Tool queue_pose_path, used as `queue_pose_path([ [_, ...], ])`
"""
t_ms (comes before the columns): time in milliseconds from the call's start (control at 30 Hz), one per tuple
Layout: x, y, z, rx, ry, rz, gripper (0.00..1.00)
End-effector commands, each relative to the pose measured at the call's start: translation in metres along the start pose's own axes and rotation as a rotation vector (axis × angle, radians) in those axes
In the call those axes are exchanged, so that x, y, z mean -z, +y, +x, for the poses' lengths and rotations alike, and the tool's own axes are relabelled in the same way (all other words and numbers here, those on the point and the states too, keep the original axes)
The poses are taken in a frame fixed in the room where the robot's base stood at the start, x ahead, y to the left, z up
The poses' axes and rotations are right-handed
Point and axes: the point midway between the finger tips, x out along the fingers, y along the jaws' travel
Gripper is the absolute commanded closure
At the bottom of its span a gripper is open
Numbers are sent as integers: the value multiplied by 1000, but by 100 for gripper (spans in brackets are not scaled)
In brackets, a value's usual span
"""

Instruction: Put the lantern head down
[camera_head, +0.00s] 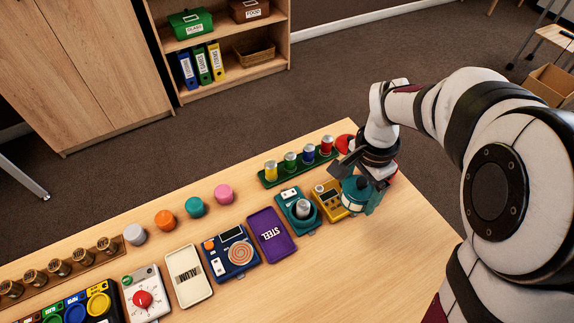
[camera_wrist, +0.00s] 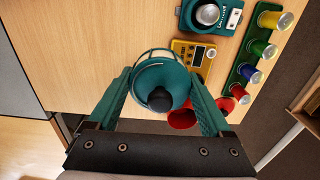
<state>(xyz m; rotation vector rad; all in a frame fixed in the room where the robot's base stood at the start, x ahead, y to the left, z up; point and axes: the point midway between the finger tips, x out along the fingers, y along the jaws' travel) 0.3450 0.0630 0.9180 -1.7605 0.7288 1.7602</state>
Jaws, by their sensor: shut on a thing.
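The teal lantern head (camera_head: 352,188) is at the right end of the table in the head view, just right of a yellow device. In the wrist view, the lantern head (camera_wrist: 148,76) shows from above, with a dark round knob and a wire ring around it. My gripper (camera_wrist: 160,82) is shut on it, with one teal finger on each side. In the head view my gripper (camera_head: 362,188) partly covers it. I cannot tell whether its underside touches the table.
The yellow device (camera_head: 326,196) and a teal scale (camera_head: 291,222) with a metal can stand left of the lantern head. A green rack (camera_head: 268,181) of coloured cans is behind. A red object (camera_wrist: 181,119) lies close by. Bare table (camera_head: 372,262) is free in front.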

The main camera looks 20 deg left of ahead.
Motion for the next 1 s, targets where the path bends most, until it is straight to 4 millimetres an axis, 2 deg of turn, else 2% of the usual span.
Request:
queue_pose_path([
  [167,-13,-62,13,-1,0,-8,73],
  [300,-37,-116,28,-2,-1,-7,73],
  [400,-53,-142,38,-1,0,-5,73],
  [567,-78,-166,55,-2,-1,-5,73],
  [800,-137,-208,98,-1,0,-4,73],
  [1000,-156,-222,115,-1,0,-1,73],
])
